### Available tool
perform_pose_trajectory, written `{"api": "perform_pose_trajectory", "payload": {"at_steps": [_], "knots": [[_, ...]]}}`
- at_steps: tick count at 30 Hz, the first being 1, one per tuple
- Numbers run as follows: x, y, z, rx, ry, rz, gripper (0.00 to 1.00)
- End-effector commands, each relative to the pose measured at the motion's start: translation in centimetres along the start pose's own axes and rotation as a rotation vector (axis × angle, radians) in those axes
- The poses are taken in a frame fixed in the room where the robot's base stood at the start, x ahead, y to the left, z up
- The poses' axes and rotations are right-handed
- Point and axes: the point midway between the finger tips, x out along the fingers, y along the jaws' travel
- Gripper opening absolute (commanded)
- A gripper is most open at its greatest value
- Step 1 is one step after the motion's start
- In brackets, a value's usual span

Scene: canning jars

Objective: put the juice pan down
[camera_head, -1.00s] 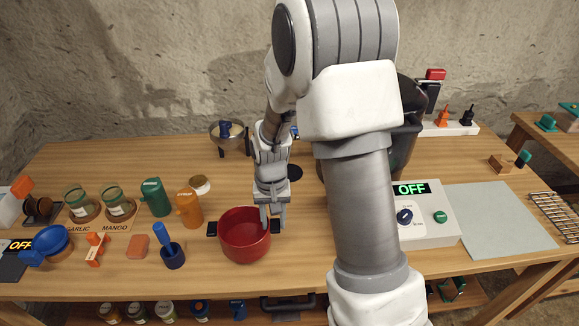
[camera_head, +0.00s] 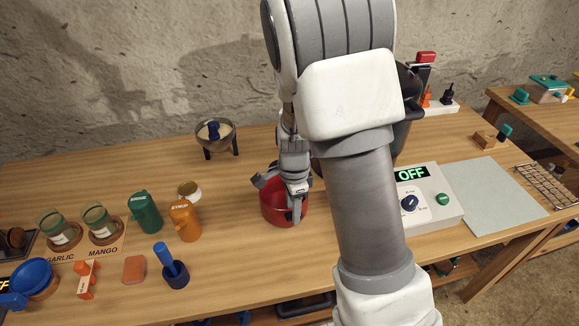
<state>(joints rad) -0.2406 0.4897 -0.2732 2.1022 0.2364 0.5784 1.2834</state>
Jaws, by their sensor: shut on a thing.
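The red pan (camera_head: 273,210), which I take for the juice pan, is at the middle of the wooden table (camera_head: 235,265), left of my upright arm. My gripper (camera_head: 296,213) points down at the pan's right side and is shut on the pan. The fingers and wrist cover part of the pan's rim and inside, so its contents are hidden. The pan looks upright. I cannot tell whether its base touches the table or hangs just above it.
A control box reading OFF (camera_head: 435,203) stands right of my arm. An orange syrup jug (camera_head: 185,222) and a green jug (camera_head: 146,214) stand left of the pan. A strainer bowl on legs (camera_head: 217,136) is behind. Bare table lies in front of the pan.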

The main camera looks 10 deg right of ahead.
Motion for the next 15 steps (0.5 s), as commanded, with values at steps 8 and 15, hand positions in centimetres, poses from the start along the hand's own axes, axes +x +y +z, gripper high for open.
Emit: {"api": "perform_pose_trajectory", "payload": {"at_steps": [8, 15], "knots": [[0.0, -1.0, -0.2, 0.090, 0.002, -0.006, 0.00], [-0.1, -5.7, -1.3, 0.090, 0.002, -0.007, 0.00]]}}
